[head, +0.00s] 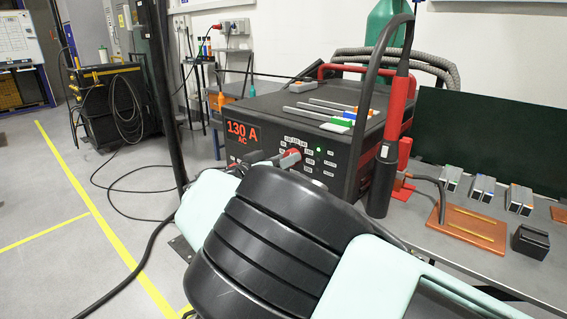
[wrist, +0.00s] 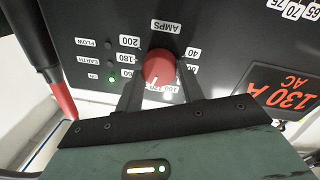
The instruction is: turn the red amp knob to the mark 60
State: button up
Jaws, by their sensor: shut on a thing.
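The red amp knob (wrist: 160,66) sits on the dark front panel of the welding machine, under the label AMPS in the wrist view, which is upside down. My gripper (wrist: 160,80) has one finger on each side of the knob and is shut on it. A short white pointer line on the knob faces the lower marks, partly hidden near the fingers. Marks 200, 180 and 160 show at the left, 40 at the right. The orange display (head: 242,132) reads 130 A AC. In the head view the knob (head: 289,158) shows beyond my gripper (head: 275,160).
A torch with a red handle (head: 399,110) stands at the machine's right side, its cable looping above. Rods and coloured pieces (head: 335,122) lie on the machine's top. Small blocks and a copper-coloured plate (head: 466,226) lie on the grey bench at right. A green light glows on the panel.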

jog(key=shift+s+f+n+t+y+p, duration=0.2)
jog(key=shift+n+p, duration=0.7)
jog(key=shift+n, duration=2.8)
jog(key=shift+w+f+n+t+y+p, duration=0.2)
jog(key=shift+n+p, duration=0.75)
jog(key=shift+n, duration=2.75)
jog(key=shift+s+r+n+t+y+p, duration=0.2)
jog(key=shift+n+p, duration=0.7)
jog(key=shift+n, duration=2.8)
jog(key=shift+w+f, duration=0.1)
jog(key=shift+f, duration=0.1)
jog(key=o, duration=1)
jog(key=b+v, duration=0.2)
jog(key=v, duration=1.5)
jog(key=shift+s+f, duration=0.15)
jog(key=shift+s, duration=0.1)
